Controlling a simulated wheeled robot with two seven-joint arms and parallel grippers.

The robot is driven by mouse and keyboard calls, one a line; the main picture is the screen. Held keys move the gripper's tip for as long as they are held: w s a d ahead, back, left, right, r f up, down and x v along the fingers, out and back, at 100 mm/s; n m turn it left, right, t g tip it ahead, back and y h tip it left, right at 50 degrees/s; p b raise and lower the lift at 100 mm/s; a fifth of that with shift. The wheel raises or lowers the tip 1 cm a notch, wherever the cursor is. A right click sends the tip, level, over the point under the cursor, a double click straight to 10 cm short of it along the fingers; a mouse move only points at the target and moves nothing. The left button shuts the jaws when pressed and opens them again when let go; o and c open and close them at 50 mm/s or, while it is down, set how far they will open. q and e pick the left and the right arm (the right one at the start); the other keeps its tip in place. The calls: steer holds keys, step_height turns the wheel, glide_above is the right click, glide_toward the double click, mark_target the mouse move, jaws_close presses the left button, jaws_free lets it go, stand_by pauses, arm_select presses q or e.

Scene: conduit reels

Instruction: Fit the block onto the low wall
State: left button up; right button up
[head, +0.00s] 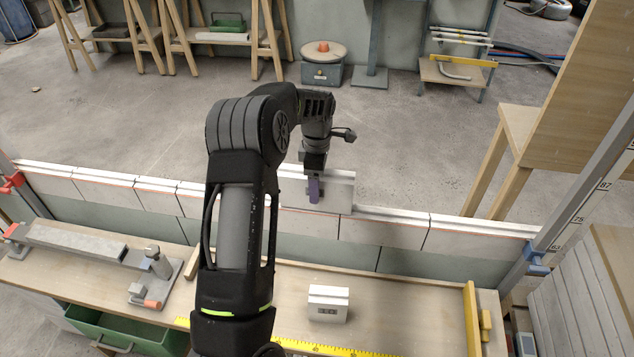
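The low wall (385,232) is a row of pale blocks with a thin red line along the top, crossing the view from left to right. A pale grey block (340,194) is at the wall's top near the middle, its upper part standing above the neighbouring blocks. My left gripper (314,188) reaches down over it from above. A purple finger pad lies against the block's near face, and the gripper looks shut on it. The far finger is hidden behind the block. My arm hides part of the wall, and whether the block is fully seated cannot be told. My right gripper is not in view.
A grey metal fixture (152,280) and long grey bar (75,240) lie left. A slanted post (590,180) stands right.

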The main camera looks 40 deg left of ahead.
arm_select(q)
steer(key=shift+s+f, duration=0.1)
steer(key=shift+f, duration=0.05)
step_height(320, 180, up, 8)
steer(key=shift+r, duration=0.1)
stand_by(0.4)
stand_by(0.4)
